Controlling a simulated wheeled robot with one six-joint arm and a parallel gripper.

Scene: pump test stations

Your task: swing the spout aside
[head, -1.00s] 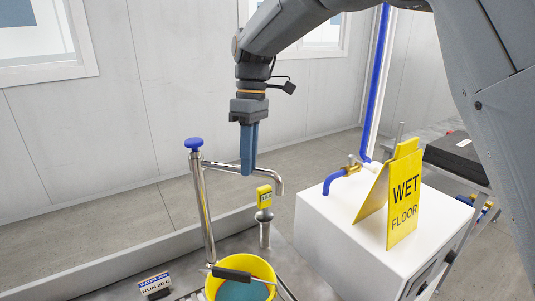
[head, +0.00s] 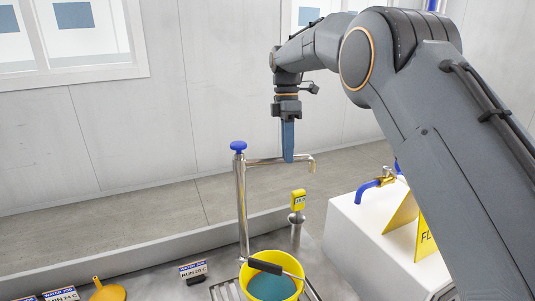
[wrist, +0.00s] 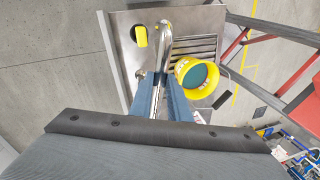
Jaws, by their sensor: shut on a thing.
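The steel spout (head: 268,161) runs level from the top of an upright post (head: 241,205) with a blue knob (head: 238,146). Its bent outlet end (head: 313,166) is at the right, behind the yellow bucket. My gripper (head: 288,158) points straight down and is shut on the spout, partway along toward its outlet. In the wrist view the spout (wrist: 166,38) passes between the fingertips (wrist: 161,78). The yellow bucket (head: 297,296), holding teal liquid, stands in front of the post; it also shows in the wrist view (wrist: 184,70).
An orange funnel (head: 107,291) and label cards (head: 192,270) are at lower left.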

